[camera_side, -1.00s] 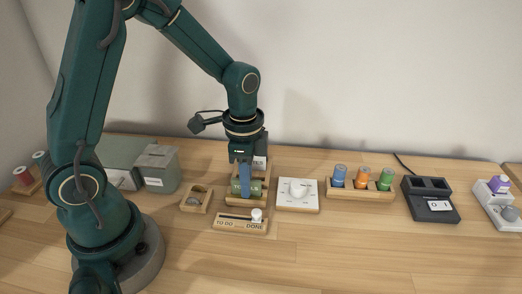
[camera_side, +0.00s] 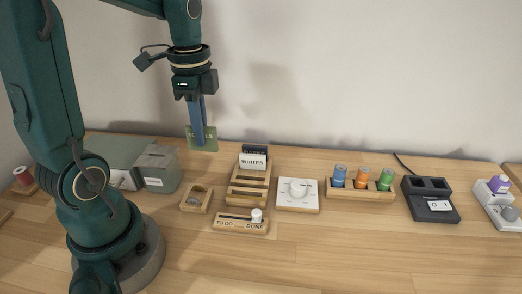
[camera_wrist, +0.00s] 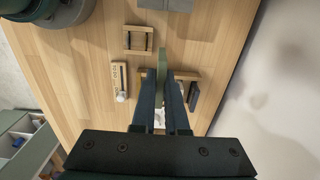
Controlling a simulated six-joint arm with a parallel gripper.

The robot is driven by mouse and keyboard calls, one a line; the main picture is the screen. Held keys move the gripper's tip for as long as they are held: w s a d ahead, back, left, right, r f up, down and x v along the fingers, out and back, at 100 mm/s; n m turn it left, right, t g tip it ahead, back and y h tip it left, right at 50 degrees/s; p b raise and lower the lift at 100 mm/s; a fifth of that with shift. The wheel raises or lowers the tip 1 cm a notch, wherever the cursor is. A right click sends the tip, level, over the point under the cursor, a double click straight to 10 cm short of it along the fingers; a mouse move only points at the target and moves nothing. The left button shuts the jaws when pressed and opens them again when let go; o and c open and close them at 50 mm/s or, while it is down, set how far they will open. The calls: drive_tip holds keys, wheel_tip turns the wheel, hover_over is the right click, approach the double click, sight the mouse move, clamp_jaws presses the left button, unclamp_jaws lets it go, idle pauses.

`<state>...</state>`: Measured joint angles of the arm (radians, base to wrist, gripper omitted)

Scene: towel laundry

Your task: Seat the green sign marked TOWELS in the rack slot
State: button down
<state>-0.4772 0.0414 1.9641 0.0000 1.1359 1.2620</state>
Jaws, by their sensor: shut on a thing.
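My gripper (camera_side: 199,131) is shut on the green sign (camera_side: 205,146) and holds it in the air, left of and above the rack. Its lettering is mostly hidden by my fingers. In the wrist view the sign (camera_wrist: 162,62) shows nearly edge-on between my fingers (camera_wrist: 168,76). The wooden rack (camera_side: 248,201) stands on the table. A white sign marked WHITES (camera_side: 253,161) stands toward its back, with a dark sign (camera_side: 255,149) behind it. The front part of the rack holds no sign. The sign and rack are apart.
A TO DO/DONE slider board (camera_side: 240,226) lies in front of the rack. A small wooden tray (camera_side: 185,206) and grey-green boxes (camera_side: 161,170) are left. A white dial plate (camera_side: 297,204) and a spool holder (camera_side: 345,191) are right. The front table is clear.

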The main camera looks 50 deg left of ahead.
drive_tip(key=a, duration=0.2)
approach(250, 166)
drive_tip(key=s+d+f, duration=0.2)
drive_tip(key=d, duration=0.1)
drive_tip(key=shift+w+a+f, duration=0.1)
drive_tip(key=shift+a+f, duration=0.05)
drive_tip(key=shift+f, duration=0.65)
drive_tip(key=shift+w+a+f, duration=0.1)
drive_tip(key=shift+f, duration=0.7)
drive_tip(key=shift+f, duration=1.25)
idle(1.2)
drive_tip(key=c, duration=0.9)
unclamp_jaws()
drive_tip(key=shift+o, duration=0.2)
drive_tip(key=o, duration=0.5)
drive_tip(key=shift+r, duration=0.1)
